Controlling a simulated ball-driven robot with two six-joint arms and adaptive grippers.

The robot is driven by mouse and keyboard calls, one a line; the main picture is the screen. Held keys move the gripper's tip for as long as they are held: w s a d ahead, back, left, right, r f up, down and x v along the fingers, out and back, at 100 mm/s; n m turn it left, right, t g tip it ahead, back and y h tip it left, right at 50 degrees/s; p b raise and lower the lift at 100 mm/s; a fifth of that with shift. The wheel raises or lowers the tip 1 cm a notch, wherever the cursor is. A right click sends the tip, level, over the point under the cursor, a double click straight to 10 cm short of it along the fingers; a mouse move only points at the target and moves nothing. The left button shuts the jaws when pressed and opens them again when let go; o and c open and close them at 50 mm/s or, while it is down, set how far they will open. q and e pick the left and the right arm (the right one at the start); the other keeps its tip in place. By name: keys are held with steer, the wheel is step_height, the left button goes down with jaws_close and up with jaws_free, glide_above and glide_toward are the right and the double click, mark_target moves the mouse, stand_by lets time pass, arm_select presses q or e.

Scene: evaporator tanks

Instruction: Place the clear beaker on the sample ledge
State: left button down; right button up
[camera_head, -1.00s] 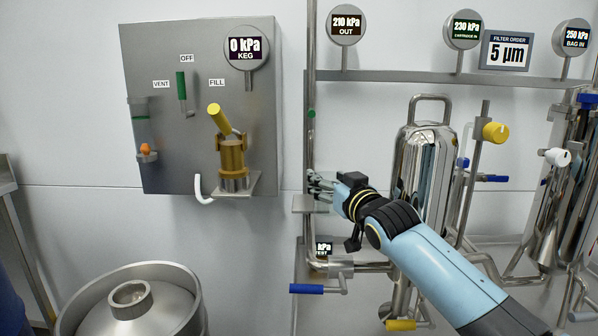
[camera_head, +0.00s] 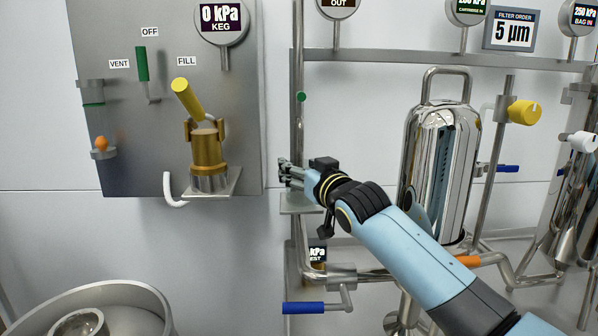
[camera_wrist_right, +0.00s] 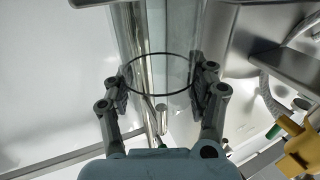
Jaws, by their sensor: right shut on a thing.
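The clear beaker shows in the right wrist view as a see-through cylinder with a thin dark rim (camera_wrist_right: 160,54). My right gripper (camera_wrist_right: 160,94) is shut on it, one finger on each side. In the head view my right gripper (camera_head: 290,174) is at the small grey sample ledge (camera_head: 302,205), just above it and toward its left side. The beaker is hard to make out there. I cannot tell whether its base touches the ledge. My left gripper is not in view.
A vertical pipe (camera_head: 298,120) runs close behind the gripper. The keg panel (camera_head: 120,165) with its brass filler (camera_head: 207,155) is at left. A steel housing (camera_head: 437,165) stands at right. A blue-handled valve (camera_head: 304,308) and a small test gauge (camera_head: 317,254) are below.

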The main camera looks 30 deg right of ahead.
steer(key=shift+w+f, duration=0.1)
steer(key=o, duration=1.3)
steer(key=shift+c, duration=0.2)
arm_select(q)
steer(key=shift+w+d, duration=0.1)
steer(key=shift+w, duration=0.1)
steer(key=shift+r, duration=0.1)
arm_select(e)
steer(key=shift+r, duration=0.2)
arm_select(q)
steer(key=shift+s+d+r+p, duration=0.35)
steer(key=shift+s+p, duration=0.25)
steer(key=shift+p, duration=0.15)
arm_select(e)
steer(key=s, duration=1.2)
steer(key=shift+a, duration=0.35)
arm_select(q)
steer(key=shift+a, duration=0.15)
arm_select(e)
steer(key=shift+f, duration=0.1)
